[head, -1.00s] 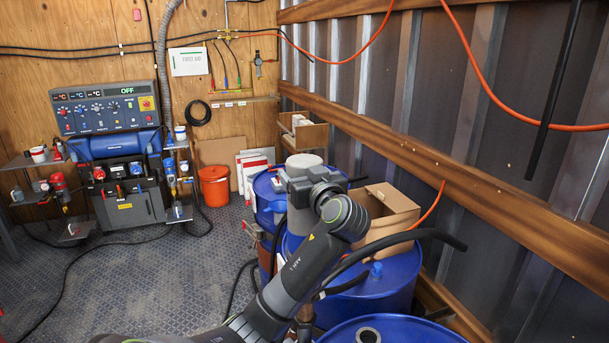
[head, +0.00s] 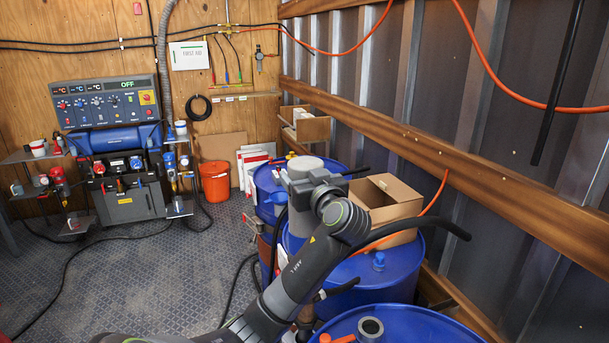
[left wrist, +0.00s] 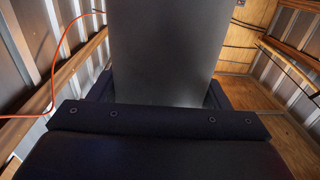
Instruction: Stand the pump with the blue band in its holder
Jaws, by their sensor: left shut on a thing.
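My left gripper (head: 318,188) is shut around a thick grey cylinder (head: 304,165), seemingly the pump, held upright in front of the blue drums. The cylinder's top stands above the jaws, and part of its body shows below them. My arm hides much of its lower part. In the left wrist view the grey cylinder (left wrist: 168,50) fills the space between the jaws (left wrist: 160,100). No blue band shows on it in either view. I cannot make out which thing is its holder. My right gripper is out of view.
Blue drums (head: 385,277) stand close behind and right of the arm; the front one has a grey ring (head: 370,326) on its lid. An open cardboard box (head: 385,205) sits on the drums. A control machine (head: 110,100) stands at the left. The floor (head: 130,270) between is mostly clear.

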